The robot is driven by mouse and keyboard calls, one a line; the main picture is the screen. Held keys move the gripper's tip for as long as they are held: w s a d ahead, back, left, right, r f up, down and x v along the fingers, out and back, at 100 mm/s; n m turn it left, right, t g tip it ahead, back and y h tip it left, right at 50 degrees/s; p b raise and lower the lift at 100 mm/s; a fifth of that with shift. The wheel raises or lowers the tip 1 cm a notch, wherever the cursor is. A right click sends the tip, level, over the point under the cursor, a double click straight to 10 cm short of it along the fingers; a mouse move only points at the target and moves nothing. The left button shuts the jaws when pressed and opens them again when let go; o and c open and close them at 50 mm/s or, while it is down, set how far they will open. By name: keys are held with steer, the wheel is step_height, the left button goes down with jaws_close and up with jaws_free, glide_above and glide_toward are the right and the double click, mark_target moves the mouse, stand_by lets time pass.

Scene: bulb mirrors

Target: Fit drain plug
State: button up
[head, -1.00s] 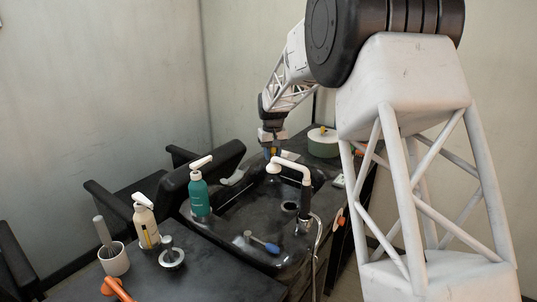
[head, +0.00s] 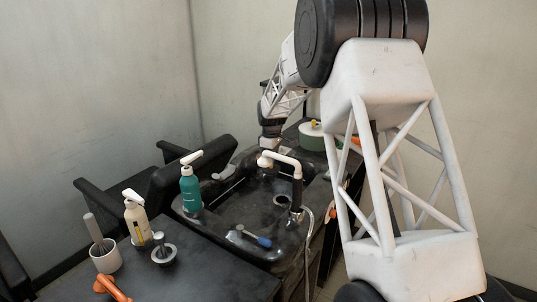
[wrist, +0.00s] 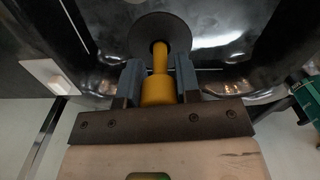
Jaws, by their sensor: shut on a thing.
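My gripper (wrist: 158,85) is shut on a yellow stem (wrist: 158,88), which stands between its two blue-grey fingers. A dark round disc (wrist: 140,30) shows at the stem's far end. I cannot tell whether the disc is part of the held plug or a fitting beneath it. In the head view my gripper (head: 270,142) is over the far side of the black sink (head: 225,228), behind the white tap spout, and its fingertips and load are hidden. A dark drain opening (head: 281,200) shows in the basin, right of the spout end.
The white tap (head: 284,160) arches close to my gripper. A blue-handled tool (head: 256,239) lies in the basin. A green container (head: 313,138) is behind.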

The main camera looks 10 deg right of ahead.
steer(key=d+f+n, duration=0.1)
steer(key=n, duration=0.1)
steer(key=f+n, duration=0.2)
steer(key=w+d+f+n, duration=0.1)
steer(key=n, duration=0.2)
steer(key=shift+d+f, duration=0.25)
steer(key=shift+d, duration=0.1)
steer(key=shift+w+d+f+n, duration=0.15)
steer(key=shift+d+f+n, duration=0.45)
steer(key=shift+n, duration=0.7)
steer(key=shift+w+d+f+n, duration=0.1)
steer(key=shift+d+f+n, duration=0.2)
steer(key=shift+f+n, duration=0.8)
steer(key=shift+w+d+f+n, duration=0.15)
steer(key=shift+d+f+n, duration=0.35)
steer(key=shift+n, duration=1)
steer(key=shift+f, duration=0.25)
steer(key=shift+f, duration=2.7)
steer(key=shift+f, duration=1.35)
steer(key=o, duration=1.5)
steer(key=shift+r, duration=0.25)
